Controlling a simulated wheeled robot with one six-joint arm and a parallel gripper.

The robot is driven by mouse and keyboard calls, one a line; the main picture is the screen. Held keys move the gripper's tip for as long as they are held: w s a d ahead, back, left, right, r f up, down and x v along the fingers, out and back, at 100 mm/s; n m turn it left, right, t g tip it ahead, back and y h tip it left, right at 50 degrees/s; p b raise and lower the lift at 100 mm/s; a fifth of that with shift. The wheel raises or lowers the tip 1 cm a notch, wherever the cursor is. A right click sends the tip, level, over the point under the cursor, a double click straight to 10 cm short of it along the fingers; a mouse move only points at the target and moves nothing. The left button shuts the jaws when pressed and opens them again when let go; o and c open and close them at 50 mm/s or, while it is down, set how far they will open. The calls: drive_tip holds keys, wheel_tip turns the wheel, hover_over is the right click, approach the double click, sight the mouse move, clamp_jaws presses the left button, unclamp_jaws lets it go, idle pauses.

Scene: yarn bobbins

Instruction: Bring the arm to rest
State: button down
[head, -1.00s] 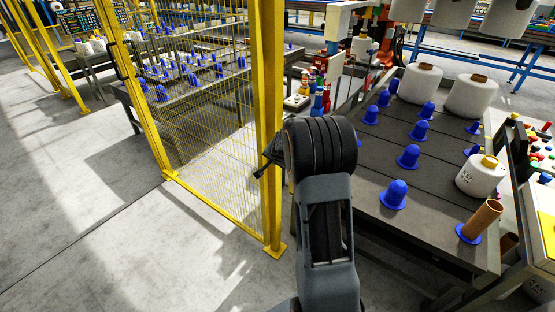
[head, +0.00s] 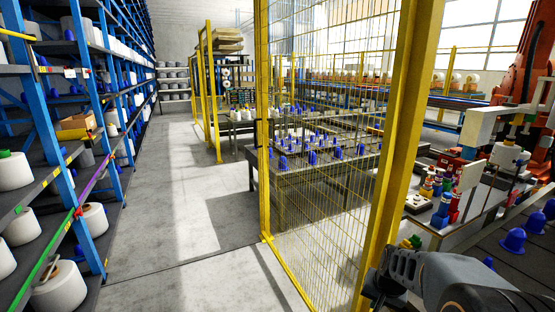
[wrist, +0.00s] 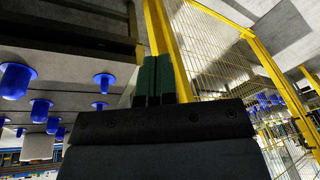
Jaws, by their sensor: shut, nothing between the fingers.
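My gripper (wrist: 154,80) shows in the wrist view as two dark green fingers pressed together, with nothing between them. In the head view my arm is at the lower right corner. Its dark end (head: 371,287) is beside the foot of the yellow fence post (head: 402,150); the fingertips are too small to tell there. In the wrist view the fingers appear in front of the yellow post (wrist: 168,45), and I cannot tell the gap.
A grey table (head: 520,270) with blue bobbin holders (head: 513,240) is at the right. Yellow mesh fencing (head: 320,210) stands left of my arm. Blue shelves (head: 70,130) with white yarn bobbins (head: 60,287) line the far left. The concrete aisle (head: 180,220) is clear.

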drive_tip(key=s+a+r+n+p, duration=0.2)
drive_tip(key=s+a+r+n, duration=0.4)
drive_tip(key=s+a+r, duration=0.4)
drive_tip(key=shift+s+r+t+p, duration=0.4)
drive_tip(key=shift+s+r, duration=0.15)
drive_tip(key=shift+s, duration=0.7)
drive_tip(key=shift+a, duration=0.1)
